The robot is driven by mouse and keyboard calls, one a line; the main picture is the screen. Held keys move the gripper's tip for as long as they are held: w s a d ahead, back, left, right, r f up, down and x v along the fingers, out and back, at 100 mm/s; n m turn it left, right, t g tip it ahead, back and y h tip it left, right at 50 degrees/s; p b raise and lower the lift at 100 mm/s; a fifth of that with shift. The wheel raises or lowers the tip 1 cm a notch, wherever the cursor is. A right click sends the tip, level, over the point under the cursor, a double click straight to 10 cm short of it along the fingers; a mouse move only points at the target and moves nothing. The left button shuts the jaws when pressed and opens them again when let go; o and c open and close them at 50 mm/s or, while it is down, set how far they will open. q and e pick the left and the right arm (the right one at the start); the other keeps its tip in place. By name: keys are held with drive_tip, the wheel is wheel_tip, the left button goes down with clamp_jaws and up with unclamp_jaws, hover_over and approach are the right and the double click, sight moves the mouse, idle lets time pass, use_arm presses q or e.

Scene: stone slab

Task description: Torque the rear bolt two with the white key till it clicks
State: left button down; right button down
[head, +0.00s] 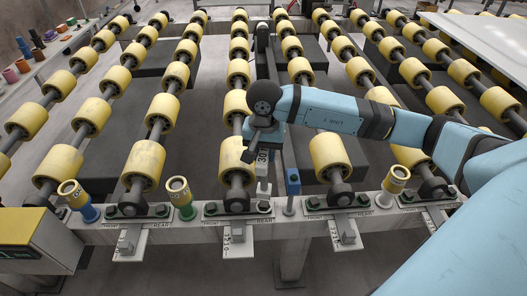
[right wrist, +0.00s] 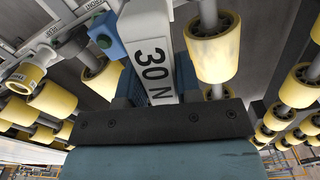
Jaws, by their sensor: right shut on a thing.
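The white key (right wrist: 152,62), marked 30 N, is held in my right gripper (head: 263,137). In the head view the white key (head: 263,162) hangs upright below the gripper, its lower end just above or on the rear bolt (head: 264,206) of the second bracket from the left. I cannot tell whether it is seated on the bolt. In the right wrist view the dark gripper body (right wrist: 165,122) is close behind the key, and its lower end is out of sight. My left gripper is not in view.
A blue-topped tool (head: 292,183) stands on the rail just right of the key. Yellow-topped pieces with a green base (head: 182,196) and a blue base (head: 78,199) stand left; another (head: 393,186) stands right. Yellow rollers (head: 237,162) fill the space behind the rail.

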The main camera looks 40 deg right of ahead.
drive_tip(key=shift+f+b, duration=0.65)
wheel_tip(320, 180, down, 2)
drive_tip(key=shift+b, duration=0.95)
drive_tip(key=shift+f+b, duration=0.95)
drive_tip(key=shift+b, duration=0.05)
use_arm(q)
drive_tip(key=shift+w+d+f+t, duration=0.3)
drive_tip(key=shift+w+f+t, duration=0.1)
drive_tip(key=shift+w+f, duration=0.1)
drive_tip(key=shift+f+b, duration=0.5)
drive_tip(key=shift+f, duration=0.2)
